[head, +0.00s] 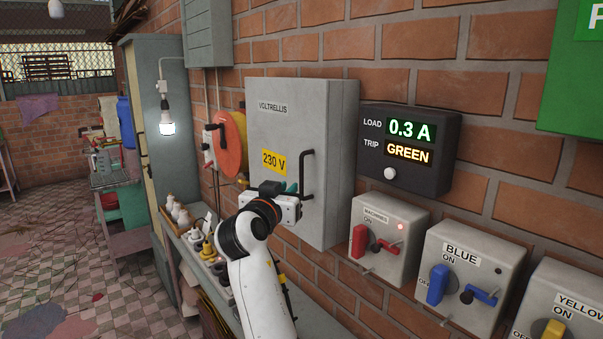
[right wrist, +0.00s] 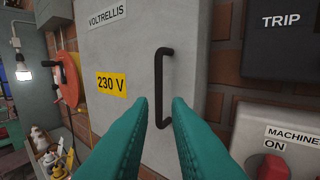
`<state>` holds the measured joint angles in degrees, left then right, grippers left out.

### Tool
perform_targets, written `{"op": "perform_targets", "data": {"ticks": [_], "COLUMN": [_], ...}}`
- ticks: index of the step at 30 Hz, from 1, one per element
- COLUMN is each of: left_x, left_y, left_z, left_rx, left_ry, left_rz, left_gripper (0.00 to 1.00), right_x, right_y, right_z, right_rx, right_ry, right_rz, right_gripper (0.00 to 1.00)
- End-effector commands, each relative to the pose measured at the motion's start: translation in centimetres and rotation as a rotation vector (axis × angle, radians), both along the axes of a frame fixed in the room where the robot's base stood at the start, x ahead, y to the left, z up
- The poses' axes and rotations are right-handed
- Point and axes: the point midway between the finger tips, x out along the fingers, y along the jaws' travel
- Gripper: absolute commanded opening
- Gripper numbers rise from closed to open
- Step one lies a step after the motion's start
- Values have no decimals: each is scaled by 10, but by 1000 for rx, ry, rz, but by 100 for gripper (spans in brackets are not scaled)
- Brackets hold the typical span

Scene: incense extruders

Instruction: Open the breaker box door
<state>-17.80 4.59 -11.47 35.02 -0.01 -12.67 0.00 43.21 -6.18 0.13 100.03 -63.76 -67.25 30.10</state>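The breaker box (head: 344,140) is a grey metal cabinet on the brick wall, marked VOLTRELLIS and 230 V. Its door (head: 280,125) looks closed. A black bar handle (head: 308,172) stands upright on the door's right side; it also shows in the right wrist view (right wrist: 162,72). My right gripper (head: 286,187), with teal fingers, is in front of the door at the handle's lower left. In the right wrist view its fingers (right wrist: 160,104) are apart, with the handle's lower part seen between the tips. Contact cannot be told. My left gripper is out of view.
Right of the box hang a dark load display (head: 405,148) and switch boxes: MACHINES (head: 386,222), BLUE (head: 465,275) and YELLOW (head: 560,305). An orange disc (head: 230,145) is on the wall to the left. A shelf with several small bottles (head: 195,235) runs below.

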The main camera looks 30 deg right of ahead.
Motion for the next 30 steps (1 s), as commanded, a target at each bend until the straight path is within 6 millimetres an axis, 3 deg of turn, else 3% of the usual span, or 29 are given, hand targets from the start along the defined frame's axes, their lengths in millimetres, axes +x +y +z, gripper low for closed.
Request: {"op": "perform_targets", "data": {"ticks": [8, 15, 29, 30], "left_x": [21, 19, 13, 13], "left_y": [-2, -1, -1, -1], "left_z": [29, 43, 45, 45], "left_rx": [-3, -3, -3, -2], "left_ry": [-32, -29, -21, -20], "left_rz": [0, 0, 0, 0], "left_gripper": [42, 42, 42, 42], "right_x": [34, 59, 67, 67], "right_y": [-44, -74, -84, -84], "right_z": [4, 2, -1, -1], "right_rx": [-4, -4, -2, -2], "right_ry": [7, 6, 4, 4], "right_rz": [-1, 1, 3, 3], "right_gripper": [16, 16, 16, 12]}}
